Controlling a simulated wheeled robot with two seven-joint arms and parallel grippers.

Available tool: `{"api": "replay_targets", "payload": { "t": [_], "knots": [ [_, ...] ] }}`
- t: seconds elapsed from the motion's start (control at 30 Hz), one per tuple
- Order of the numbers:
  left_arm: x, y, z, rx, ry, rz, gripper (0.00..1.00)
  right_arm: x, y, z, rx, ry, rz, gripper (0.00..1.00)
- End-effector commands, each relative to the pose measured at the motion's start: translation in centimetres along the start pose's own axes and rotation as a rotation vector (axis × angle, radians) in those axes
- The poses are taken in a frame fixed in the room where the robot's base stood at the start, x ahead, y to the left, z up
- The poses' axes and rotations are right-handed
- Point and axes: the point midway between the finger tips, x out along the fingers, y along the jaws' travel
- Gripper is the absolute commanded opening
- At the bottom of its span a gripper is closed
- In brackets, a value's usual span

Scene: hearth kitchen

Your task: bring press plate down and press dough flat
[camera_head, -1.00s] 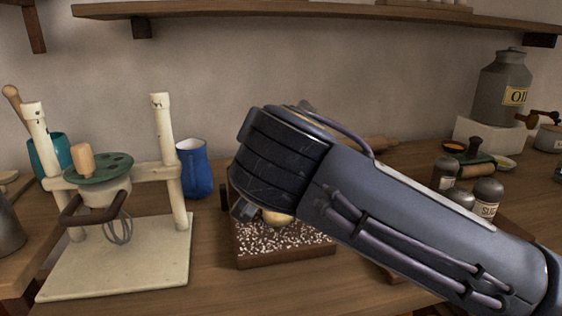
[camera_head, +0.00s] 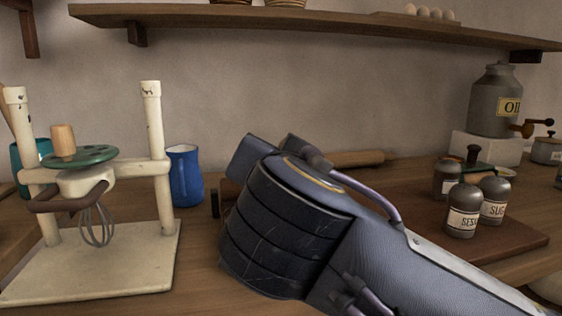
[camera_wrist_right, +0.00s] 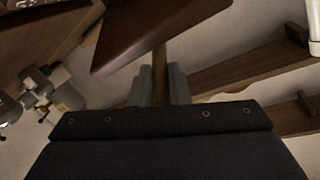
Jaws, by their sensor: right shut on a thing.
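In the right wrist view, my right gripper (camera_wrist_right: 160,84) is shut on a narrow wooden handle (camera_wrist_right: 160,64). The handle joins a dark brown wooden plate (camera_wrist_right: 155,32), which I take to be the press plate; it looks tilted in that view. In the head view my right arm comes in from the right and its thick wrist covers the middle of the counter. The fingers and the plate are hidden there. Only a dark wooden bit of the press (camera_head: 215,205) shows left of the wrist. The dough is not visible now. My left gripper is not in view.
A cream stand with a whisk (camera_head: 160,200) stands left, beside a blue jug (camera_head: 185,176). A rolling pin (camera_head: 358,158) lies behind my arm. Labelled shakers (camera_head: 462,212) stand on a dark board (camera_head: 520,241) at right. An oil can (camera_head: 495,103) sits farther back.

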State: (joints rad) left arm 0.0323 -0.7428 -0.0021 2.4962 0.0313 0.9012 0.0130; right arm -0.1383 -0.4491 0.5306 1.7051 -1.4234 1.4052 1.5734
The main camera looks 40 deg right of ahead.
Motion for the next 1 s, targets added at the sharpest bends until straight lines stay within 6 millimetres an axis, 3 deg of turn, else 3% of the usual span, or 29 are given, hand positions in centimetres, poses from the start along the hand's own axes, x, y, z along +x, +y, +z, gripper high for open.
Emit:
{"api": "replay_targets", "payload": {
  "t": [0.03, 0.13, 0.17, 0.4, 0.77, 1.0],
  "knots": [
    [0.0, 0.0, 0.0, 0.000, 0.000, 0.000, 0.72, 0.2, 0.9, -0.4, 0.008, 0.007, 0.033, 0.00],
    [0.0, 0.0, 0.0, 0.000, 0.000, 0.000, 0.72, 0.2, 1.0, -0.5, 0.009, 0.009, 0.035, 0.00],
    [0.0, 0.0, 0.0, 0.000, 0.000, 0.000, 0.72, 0.2, 1.0, -0.5, 0.009, 0.010, 0.035, 0.19],
    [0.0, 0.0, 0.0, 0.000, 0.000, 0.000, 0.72, 0.2, 0.9, -0.6, 0.011, 0.013, 0.034, 0.50],
    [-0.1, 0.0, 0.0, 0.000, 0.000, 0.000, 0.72, 0.0, 0.7, -0.6, 0.009, 0.011, 0.024, 0.51],
    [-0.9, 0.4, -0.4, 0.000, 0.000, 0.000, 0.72, -3.0, 0.5, -0.7, 0.007, 0.012, 0.024, 0.51]
  ]
}}
